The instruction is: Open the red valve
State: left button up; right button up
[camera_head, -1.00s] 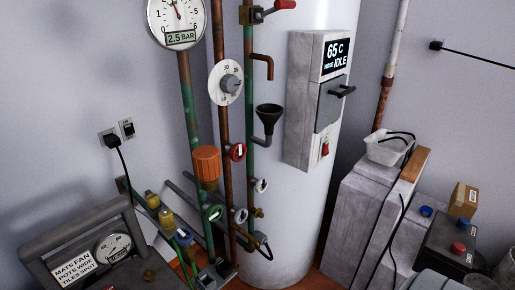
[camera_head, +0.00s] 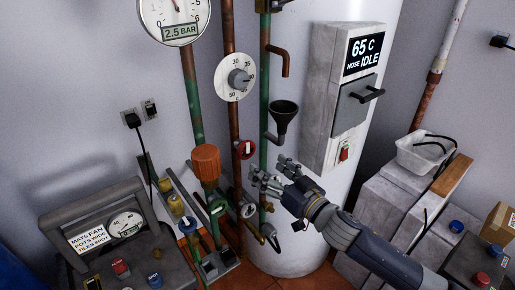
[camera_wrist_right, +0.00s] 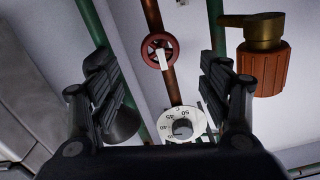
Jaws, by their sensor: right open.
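The red valve (camera_head: 248,149) is a small red ring wheel with a white bar across it, on the rusty vertical pipe in the middle of the head view. In the right wrist view the red valve (camera_wrist_right: 157,50) shows between and beyond the fingertips, unheld. My right gripper (camera_head: 269,172) is open and empty, just below and right of the valve in the head view, fingers pointing towards the pipes. Both its fingers (camera_wrist_right: 158,75) frame the wrist view. My left gripper is not in view.
A black funnel (camera_head: 284,116) on the green pipe stands close above my right gripper. A white dial (camera_head: 236,77) sits above the valve, and an orange-capped fitting (camera_head: 206,162) to its left. A grey control box (camera_head: 335,100) is at the right on the white tank (camera_head: 283,255).

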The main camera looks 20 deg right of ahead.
aim_at(248, 151)
jog(key=p+x, duration=0.2)
jog(key=x, duration=0.6)
jog(key=shift+w+a, duration=0.15)
jog(key=shift+w, duration=0.15)
jog(key=shift+w+a, duration=0.3)
jog(key=shift+w, duration=0.35)
jog(key=c, duration=1.1)
